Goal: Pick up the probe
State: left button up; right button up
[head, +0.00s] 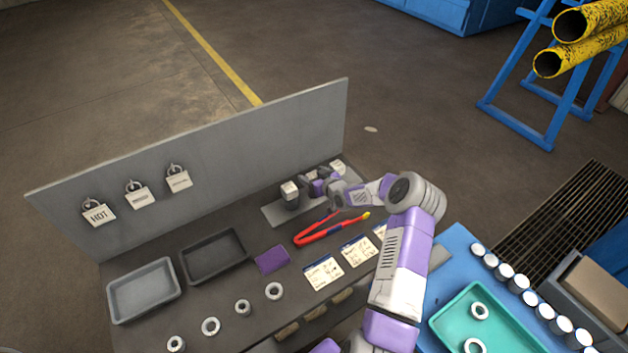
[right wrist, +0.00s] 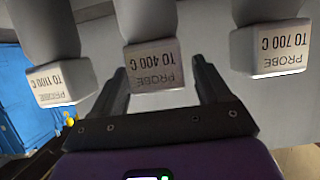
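Three probes with white labelled blocks show in the right wrist view, their text upside down: "PROBE TO 1100 C" (right wrist: 62,82) at left, "PROBE TO 400 C" (right wrist: 153,66) in the middle, "PROBE TO 700 C" (right wrist: 272,52) at right. My right gripper (right wrist: 162,82) is open, its fingers pointing toward the middle probe, one to each side of its block. I cannot tell whether they touch it. My left gripper is not in view.
A grey upright panel (head: 215,150) with several tagged padlocks stands behind the bench. A teal tray (head: 480,318) stands at right.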

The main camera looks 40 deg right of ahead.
jog(key=c, duration=1)
jog(key=shift+c, duration=0.2)
